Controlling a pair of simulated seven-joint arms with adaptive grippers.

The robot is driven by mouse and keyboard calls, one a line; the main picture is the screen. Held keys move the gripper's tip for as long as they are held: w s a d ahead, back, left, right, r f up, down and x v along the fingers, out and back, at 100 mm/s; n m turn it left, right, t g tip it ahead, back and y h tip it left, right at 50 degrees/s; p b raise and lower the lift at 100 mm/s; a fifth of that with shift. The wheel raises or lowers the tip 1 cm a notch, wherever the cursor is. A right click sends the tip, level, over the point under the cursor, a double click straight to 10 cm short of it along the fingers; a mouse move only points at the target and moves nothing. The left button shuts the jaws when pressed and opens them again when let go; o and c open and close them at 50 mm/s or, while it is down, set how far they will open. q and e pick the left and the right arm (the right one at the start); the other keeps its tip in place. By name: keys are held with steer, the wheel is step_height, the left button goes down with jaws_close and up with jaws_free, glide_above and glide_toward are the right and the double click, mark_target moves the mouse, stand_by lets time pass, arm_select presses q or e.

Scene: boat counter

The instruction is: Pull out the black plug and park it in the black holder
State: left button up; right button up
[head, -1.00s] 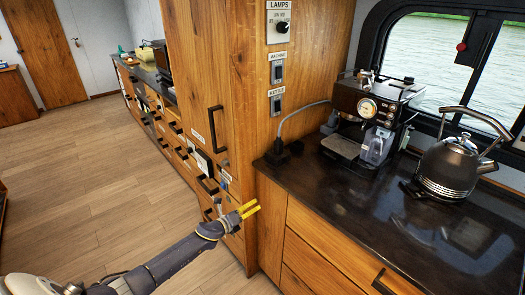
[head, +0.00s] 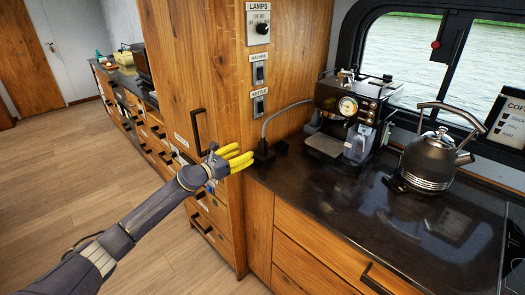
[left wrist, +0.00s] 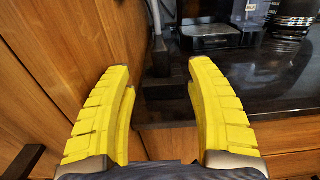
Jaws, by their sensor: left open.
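The black plug (head: 263,152) stands at the back left corner of the dark counter, against the wooden wall, with a grey cord rising from it toward the coffee machine. A small dark piece (head: 281,146) lies just right of it; I cannot tell whether this is the black holder. My left gripper (head: 250,160), with yellow fingers, is open and empty at the counter's left edge, just in front of the plug. In the left wrist view the plug (left wrist: 160,54) shows beyond and between the spread fingers (left wrist: 160,70), apart from them.
The coffee machine (head: 348,115) stands right of the plug, and a kettle (head: 432,160) farther right. The tall wooden cabinet (head: 190,70) rises beside my left gripper. Switches marked machine (head: 259,72) and kettle (head: 259,105) are above the plug. The counter's front (head: 350,215) is clear.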

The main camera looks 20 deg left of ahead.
mark_target(260, 145)
arm_select(q)
steer(key=shift+f+x, duration=0.1)
steer(key=shift+x, duration=2.7)
steer(key=shift+f+x, duration=0.15)
steer(key=shift+x, duration=2.65)
steer(key=shift+c, duration=0.3)
jaws_close()
